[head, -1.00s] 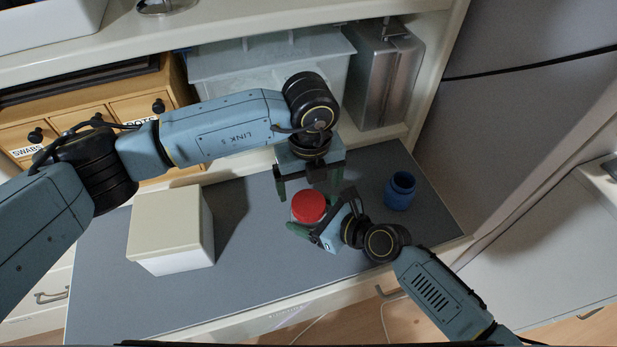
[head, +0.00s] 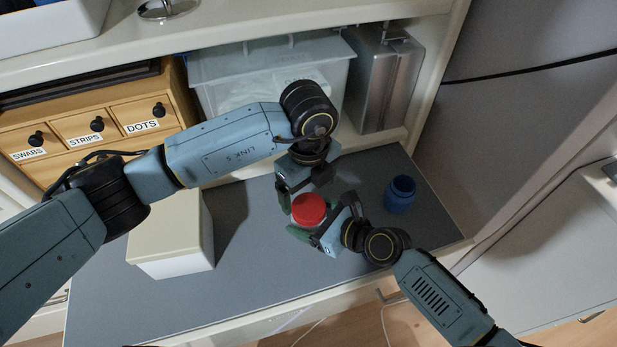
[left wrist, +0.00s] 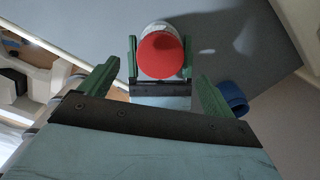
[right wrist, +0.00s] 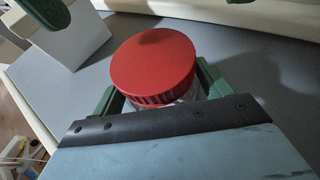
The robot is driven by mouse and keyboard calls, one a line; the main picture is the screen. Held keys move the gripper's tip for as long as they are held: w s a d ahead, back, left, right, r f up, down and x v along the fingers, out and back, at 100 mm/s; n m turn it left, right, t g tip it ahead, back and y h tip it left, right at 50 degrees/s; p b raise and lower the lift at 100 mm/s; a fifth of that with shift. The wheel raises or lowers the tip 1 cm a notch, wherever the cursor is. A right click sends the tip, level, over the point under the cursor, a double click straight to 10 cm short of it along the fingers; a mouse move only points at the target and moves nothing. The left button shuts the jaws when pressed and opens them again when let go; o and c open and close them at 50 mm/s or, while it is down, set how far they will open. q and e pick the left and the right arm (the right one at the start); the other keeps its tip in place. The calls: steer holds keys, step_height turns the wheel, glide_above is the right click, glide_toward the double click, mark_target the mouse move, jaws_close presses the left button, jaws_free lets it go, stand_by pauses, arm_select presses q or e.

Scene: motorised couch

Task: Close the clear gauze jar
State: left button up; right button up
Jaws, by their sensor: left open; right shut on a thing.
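The clear jar (right wrist: 186,94) stands on the grey mat with a red lid (head: 309,209) on its top. The lid also shows in the left wrist view (left wrist: 161,55) and in the right wrist view (right wrist: 153,64). My right gripper (head: 305,236) is shut on the jar body, below the lid. My left gripper (head: 308,202) is open above the jar, its fingers (left wrist: 155,85) spread wide on either side of the lid and apart from it. Whether the lid is screwed down tight cannot be told.
A white box (head: 170,232) stands at the left. Wooden drawers (head: 95,125), a translucent bin (head: 225,88) and a metal canister (head: 388,80) line the back. The front left mat (head: 200,310) is clear.

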mark_target(309, 206)
arm_select(q)
steer(key=shift+f, duration=2.55)
steer(key=c, duration=1)
steer(key=shift+c, duration=0.2)
steer(key=m, duration=0.6)
steer(key=shift+m, duration=0.3)
steer(key=o, duration=1.1)
